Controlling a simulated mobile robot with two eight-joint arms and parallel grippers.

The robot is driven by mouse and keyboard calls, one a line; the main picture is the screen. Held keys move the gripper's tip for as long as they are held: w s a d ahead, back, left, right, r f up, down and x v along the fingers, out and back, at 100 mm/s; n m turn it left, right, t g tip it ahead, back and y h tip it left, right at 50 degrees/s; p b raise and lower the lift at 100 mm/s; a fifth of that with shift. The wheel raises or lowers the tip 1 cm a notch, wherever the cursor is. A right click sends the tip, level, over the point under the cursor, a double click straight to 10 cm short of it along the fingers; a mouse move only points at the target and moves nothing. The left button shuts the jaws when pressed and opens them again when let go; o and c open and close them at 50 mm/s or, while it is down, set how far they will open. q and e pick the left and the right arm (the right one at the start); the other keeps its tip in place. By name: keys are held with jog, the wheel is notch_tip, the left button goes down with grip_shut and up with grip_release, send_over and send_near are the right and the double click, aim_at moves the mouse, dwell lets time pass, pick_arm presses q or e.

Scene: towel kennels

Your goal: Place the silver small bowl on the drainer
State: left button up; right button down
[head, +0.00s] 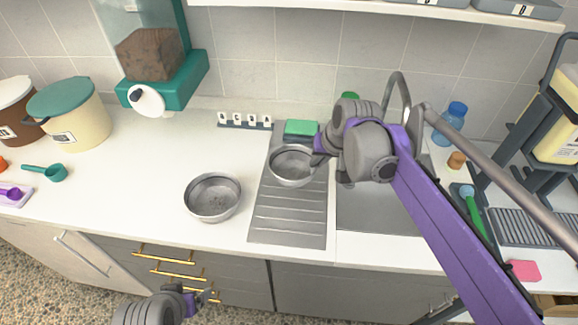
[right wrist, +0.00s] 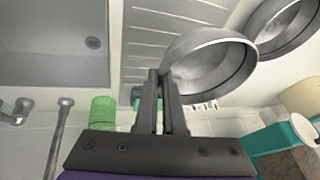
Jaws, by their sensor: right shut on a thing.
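The silver small bowl (head: 292,168) is upright over the back part of the ribbed metal drainer (head: 288,222). My right gripper (head: 318,158) is shut on its right rim. In the right wrist view the fingers (right wrist: 162,88) pinch the edge of the small bowl (right wrist: 215,65). I cannot tell whether its base touches the drainer. A larger silver bowl (head: 213,198) stands on the white counter left of the drainer. My left gripper (head: 208,297) is low in front of the drawers, apart from both bowls; its jaw opening is unclear.
A green sponge (head: 301,128) lies behind the small bowl. The sink basin (head: 375,212) and the tap (head: 400,90) are right of the drainer, partly hidden by my right arm. A row of letter blocks (head: 245,121) stands by the wall. The drainer's front is clear.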

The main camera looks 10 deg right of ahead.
jog(key=shift+w+f, duration=0.1)
jog(key=shift+w, duration=0.15)
jog(key=f, duration=0.5)
jog(key=shift+s, duration=0.25)
jog(key=shift+w+f+b, duration=0.1)
jog(key=shift+f+b, duration=0.25)
jog(key=shift+f, duration=1.9)
jog(key=shift+f, duration=0.2)
jog(key=c, duration=1)
grip_release()
jog(key=shift+r, duration=0.1)
